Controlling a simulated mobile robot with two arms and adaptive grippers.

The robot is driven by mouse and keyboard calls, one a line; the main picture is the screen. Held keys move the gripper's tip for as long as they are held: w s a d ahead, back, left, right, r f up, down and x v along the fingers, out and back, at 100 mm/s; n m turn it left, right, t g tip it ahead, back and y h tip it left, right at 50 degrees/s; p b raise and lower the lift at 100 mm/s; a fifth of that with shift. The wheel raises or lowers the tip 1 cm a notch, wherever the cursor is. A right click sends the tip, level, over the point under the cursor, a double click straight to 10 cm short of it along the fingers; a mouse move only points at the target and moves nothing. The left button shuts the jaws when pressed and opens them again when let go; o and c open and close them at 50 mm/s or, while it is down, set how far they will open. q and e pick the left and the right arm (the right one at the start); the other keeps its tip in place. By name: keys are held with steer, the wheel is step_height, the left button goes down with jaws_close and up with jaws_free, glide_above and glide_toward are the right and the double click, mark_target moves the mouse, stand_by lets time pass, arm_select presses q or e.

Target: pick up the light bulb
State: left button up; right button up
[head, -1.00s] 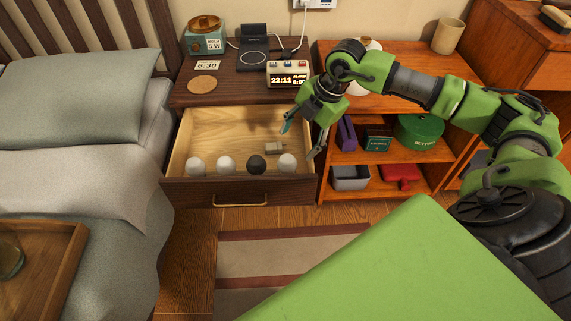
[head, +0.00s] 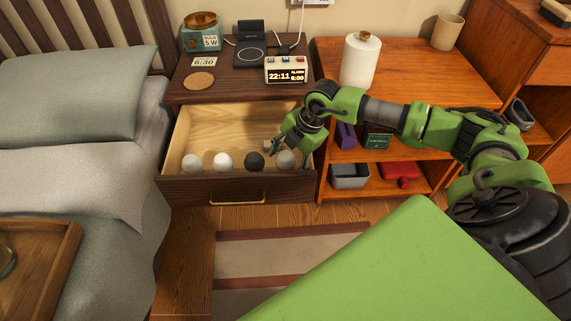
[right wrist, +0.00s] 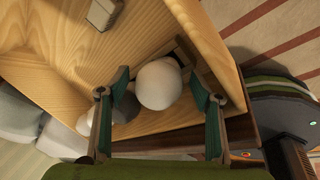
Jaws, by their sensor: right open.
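Several round, globe-like things stand in a row near the front of the open drawer (head: 230,122): a grey-white one (head: 192,163), a white one (head: 223,161), a dark one (head: 254,162) and a pale one (head: 285,160) at the right end. I take the pale globe for the light bulb; no screw base shows clearly. My right gripper (head: 291,154) is open, low over the drawer's right end. In the right wrist view, the pale globe (right wrist: 158,86) shows between the two spread fingers, with no clear grip. My left gripper is not in view.
The drawer's front panel (head: 190,190) and right wall are close to my right gripper. A small pale block lies behind the row, partly hidden by the gripper. An alarm clock (head: 286,70) stands on the nightstand above. A shelf unit (head: 327,100) adjoins on the right.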

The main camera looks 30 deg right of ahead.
steer(key=c, duration=1.2)
steer(key=shift+o, duration=0.2)
steer(key=shift+r, duration=0.15)
